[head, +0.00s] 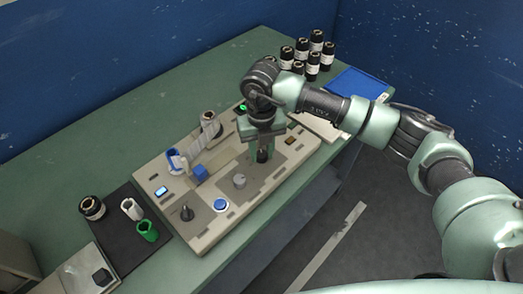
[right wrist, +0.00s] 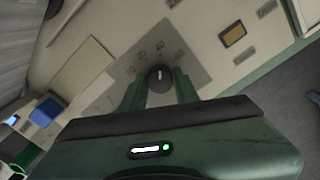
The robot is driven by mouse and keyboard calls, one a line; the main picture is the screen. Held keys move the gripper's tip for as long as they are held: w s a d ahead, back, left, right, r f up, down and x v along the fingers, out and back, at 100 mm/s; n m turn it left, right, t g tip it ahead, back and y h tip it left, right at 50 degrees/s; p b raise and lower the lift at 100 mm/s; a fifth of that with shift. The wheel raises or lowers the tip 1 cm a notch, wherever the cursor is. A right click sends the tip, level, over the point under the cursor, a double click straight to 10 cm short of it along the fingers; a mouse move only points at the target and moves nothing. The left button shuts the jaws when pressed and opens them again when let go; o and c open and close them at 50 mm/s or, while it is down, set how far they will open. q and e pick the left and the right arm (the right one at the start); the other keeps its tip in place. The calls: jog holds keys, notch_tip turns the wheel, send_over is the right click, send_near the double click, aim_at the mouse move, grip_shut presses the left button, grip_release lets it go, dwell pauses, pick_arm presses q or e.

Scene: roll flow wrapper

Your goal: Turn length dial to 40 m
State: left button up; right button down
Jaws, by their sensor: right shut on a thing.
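The length dial (right wrist: 160,77) is a round black knob with a white pointer line on a grey-marked patch of the panel. My right gripper (right wrist: 159,92) is shut on the dial, one finger on each side. In the head view my right gripper (head: 262,153) points down at the right part of the wrapper's panel (head: 205,240), and the dial shows dark between its fingers. My left gripper is not in view.
A grey knob (head: 239,181), a blue button (head: 221,205) and a black knob (head: 187,213) sit near the panel's front. A roll (head: 209,124) stands behind. Several dark jars (head: 312,66) and a blue tray (head: 358,83) are at the back.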

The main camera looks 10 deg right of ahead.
aim_at(261, 154)
jog(key=shift+w+r, duration=0.1)
jog(key=c, duration=1.1)
grip_release()
jog(key=shift+o, duration=0.2)
notch_tip(261, 154, up, 8)
jog(key=shift+f+b, duration=0.15)
jog(key=shift+b, duration=0.5)
